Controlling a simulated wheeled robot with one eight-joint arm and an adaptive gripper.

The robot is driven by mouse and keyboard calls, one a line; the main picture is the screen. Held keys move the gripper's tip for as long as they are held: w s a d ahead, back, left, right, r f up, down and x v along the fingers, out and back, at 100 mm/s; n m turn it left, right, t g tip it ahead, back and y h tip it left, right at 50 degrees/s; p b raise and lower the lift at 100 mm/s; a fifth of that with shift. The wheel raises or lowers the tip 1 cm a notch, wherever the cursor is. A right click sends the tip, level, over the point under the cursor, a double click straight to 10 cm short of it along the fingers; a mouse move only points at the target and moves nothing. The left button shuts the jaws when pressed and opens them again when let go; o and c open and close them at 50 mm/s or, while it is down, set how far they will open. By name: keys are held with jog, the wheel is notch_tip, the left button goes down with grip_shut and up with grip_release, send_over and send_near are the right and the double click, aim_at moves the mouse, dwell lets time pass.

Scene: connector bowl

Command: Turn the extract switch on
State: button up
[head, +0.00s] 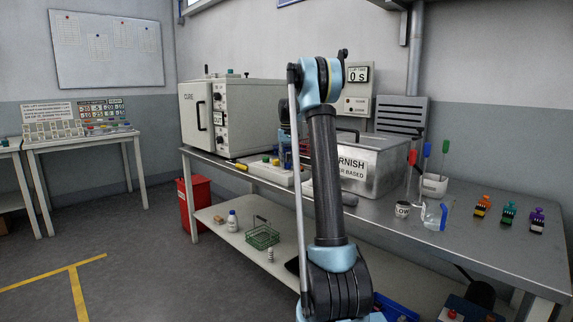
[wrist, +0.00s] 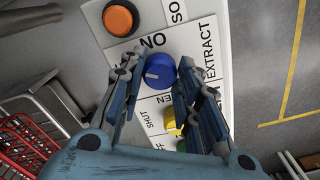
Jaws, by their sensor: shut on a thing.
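A white control panel (wrist: 150,25) fills the middle of the wrist view. A blue round knob (wrist: 160,70) sits on it beside the printed word EXTRACT, with a pale mark on its face. My gripper (wrist: 160,78) is shut on the blue knob, one finger on each side. A yellow knob (wrist: 171,121) by the word SHUT and a green knob (wrist: 181,146) lie between and partly behind the fingers. An orange button (wrist: 120,18) is at the panel's upper end. In the head view my gripper (head: 286,155) is over the panel (head: 283,174) on the bench, partly hidden by my arm.
A grey CURE cabinet (head: 205,117) stands left of the panel on the bench. A metal VARNISH box (head: 375,165) stands to its right. A pen cup (head: 433,186) and several coloured connectors (head: 508,213) are further right. A red bin (head: 200,205) is below left.

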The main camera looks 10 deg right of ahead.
aim_at(287, 163)
jog(key=m, duration=0.6)
jog(key=shift+m, duration=0.3)
jog(key=m, duration=0.5)
jog(key=shift+m, duration=0.3)
jog(key=o, duration=1.1)
jog(key=shift+c, duration=0.2)
notch_tip(287, 163, up, 12)
